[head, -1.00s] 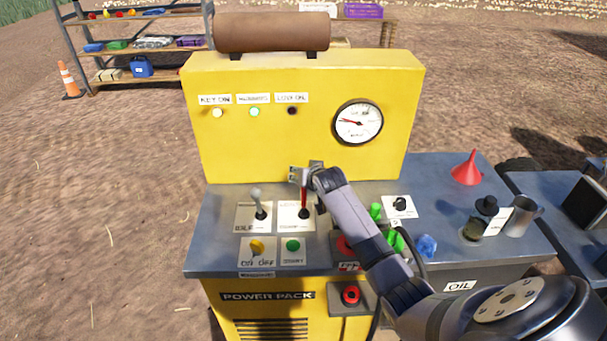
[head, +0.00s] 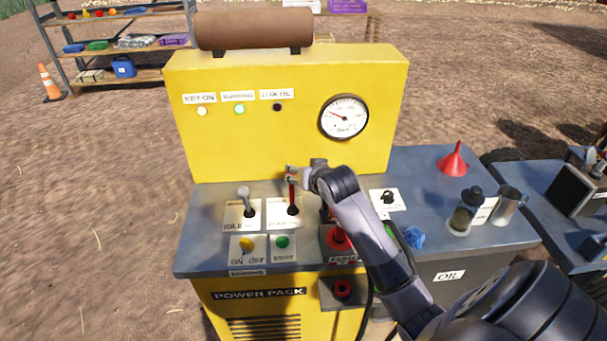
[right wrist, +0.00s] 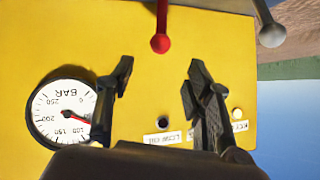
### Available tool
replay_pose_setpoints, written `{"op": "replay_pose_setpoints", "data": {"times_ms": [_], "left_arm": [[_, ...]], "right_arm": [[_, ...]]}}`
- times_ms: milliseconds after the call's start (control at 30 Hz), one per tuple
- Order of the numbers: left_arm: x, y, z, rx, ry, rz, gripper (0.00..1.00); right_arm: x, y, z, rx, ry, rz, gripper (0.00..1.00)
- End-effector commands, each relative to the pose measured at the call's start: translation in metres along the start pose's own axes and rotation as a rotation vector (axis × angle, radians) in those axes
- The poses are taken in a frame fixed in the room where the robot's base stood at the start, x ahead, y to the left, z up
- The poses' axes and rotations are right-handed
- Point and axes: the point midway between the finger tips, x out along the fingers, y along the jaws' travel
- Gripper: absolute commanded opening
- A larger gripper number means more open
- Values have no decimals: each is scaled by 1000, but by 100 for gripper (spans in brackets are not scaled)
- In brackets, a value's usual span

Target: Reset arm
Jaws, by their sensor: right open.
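My right gripper (head: 298,174) is open and empty above the panel, by the top of the red-handled lever (head: 292,194). In the right wrist view the open fingers (right wrist: 158,82) are spread and the lever's red knob (right wrist: 160,43) shows beyond the gap, with no finger closed on it. A grey-knobbed lever (head: 245,200) stands left of it on the IDLE plate. The yellow power pack (head: 270,140) rises behind. My left gripper is not in view.
A pressure gauge (head: 343,117) is on the yellow face. The key-on and green lamps are lit; the low-oil lamp (head: 277,107) is dark. A red funnel (head: 453,160), oil can (head: 466,212) and metal mug (head: 507,206) stand right. My right forearm covers part of the panel.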

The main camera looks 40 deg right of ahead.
Motion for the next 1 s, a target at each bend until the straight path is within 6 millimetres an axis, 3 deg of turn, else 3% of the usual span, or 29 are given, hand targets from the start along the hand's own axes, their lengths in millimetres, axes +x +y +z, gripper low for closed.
{"op": "replay_pose_setpoints", "data": {"times_ms": [633, 733, 867, 1000], "left_arm": [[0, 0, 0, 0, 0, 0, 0], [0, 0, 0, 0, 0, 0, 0], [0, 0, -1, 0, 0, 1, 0], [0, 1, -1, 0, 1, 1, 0]], "right_arm": [[-7, 0, 0, 0, -1, 0, 47], [-8, -1, 9, -14, -15, 0, 47], [-22, -7, 57, -97, -96, 2, 47], [-62, -15, 146, -259, -260, -9, 47]]}}
